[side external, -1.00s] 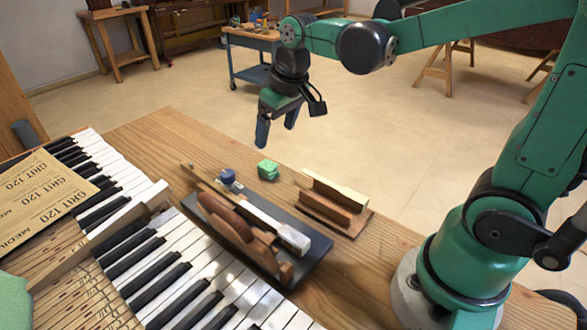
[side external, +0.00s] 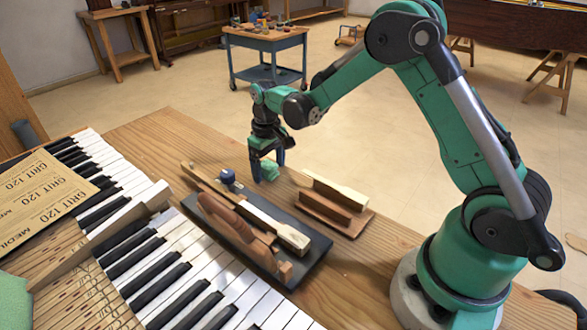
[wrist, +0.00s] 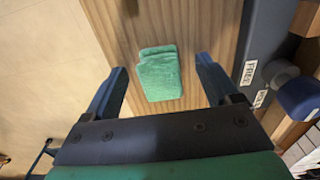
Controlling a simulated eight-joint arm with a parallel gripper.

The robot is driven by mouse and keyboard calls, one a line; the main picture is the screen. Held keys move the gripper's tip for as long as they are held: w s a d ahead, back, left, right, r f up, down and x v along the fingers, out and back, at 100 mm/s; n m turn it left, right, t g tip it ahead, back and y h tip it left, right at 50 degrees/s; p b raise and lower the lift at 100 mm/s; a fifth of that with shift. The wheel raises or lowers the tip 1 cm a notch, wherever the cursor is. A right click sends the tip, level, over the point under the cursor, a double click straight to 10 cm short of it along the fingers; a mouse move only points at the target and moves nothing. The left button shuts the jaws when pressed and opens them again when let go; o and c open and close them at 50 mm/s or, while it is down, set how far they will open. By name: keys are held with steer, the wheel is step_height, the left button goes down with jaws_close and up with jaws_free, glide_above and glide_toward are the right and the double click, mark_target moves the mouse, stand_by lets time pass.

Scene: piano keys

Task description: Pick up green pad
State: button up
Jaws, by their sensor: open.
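The green pad (side external: 269,171) is a small soft-looking block lying on the wooden bench, between the dark tray and the small wooden block stand in the side view. In the wrist view the green pad (wrist: 159,73) lies between and just beyond the two blue fingers, with bare wood around it. My gripper (side external: 267,172) points down at the pad in the side view and partly covers it. It is open and empty, with a finger on either side of the pad (wrist: 160,85); I cannot tell the exact height gap.
A dark tray (side external: 318,250) with wooden piano parts and a blue-capped item (side external: 227,178) lies to the left. A wooden block stand (side external: 335,206) is close on the right. Piano keys (side external: 190,285) fill the front left. The bench's far edge is just behind the pad.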

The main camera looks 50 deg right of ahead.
mark_target(269, 165)
steer(key=shift+f, duration=0.15)
jaws_close()
step_height(269, 165, up, 20)
stand_by(0.8)
